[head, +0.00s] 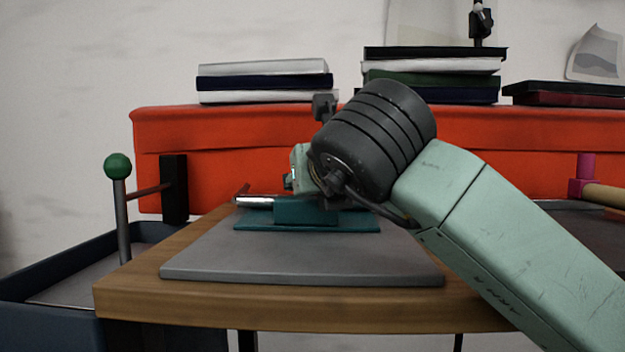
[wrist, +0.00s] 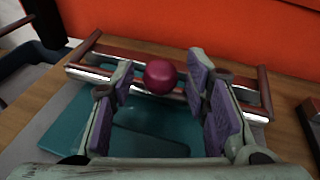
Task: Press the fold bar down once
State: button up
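The teal fold device (head: 300,224) stands on a grey mat on the wooden table. Its chrome bar (head: 255,201) shows at the left of my wrist in the head view. In the wrist view the bar (wrist: 258,112) runs across beyond the teal plate (wrist: 60,125), with brown end pieces. A dark magenta round knob (wrist: 160,77) sits at the bar's middle. My gripper (wrist: 160,66) is open, its purple-padded fingers on either side of the knob in the picture, with gaps on both sides. I cannot tell the height between fingertips and knob. The head view mostly hides my gripper behind my wrist.
The grey mat (head: 300,268) is bare in front of the device. A green-knobbed lever (head: 118,167) stands at left by a dark blue tray (head: 35,315). An orange-red panel (head: 500,135) with stacked books is behind. A magenta block with a handle (head: 581,166) is at far right.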

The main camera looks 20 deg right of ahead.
jog(key=shift+r, duration=0.1)
jog(key=shift+s+r, duration=0.1)
jog(key=shift+s, duration=0.2)
jog(key=v, duration=1.1)
jog(key=shift+s, duration=0.15)
jog(key=shift+a, duration=0.1)
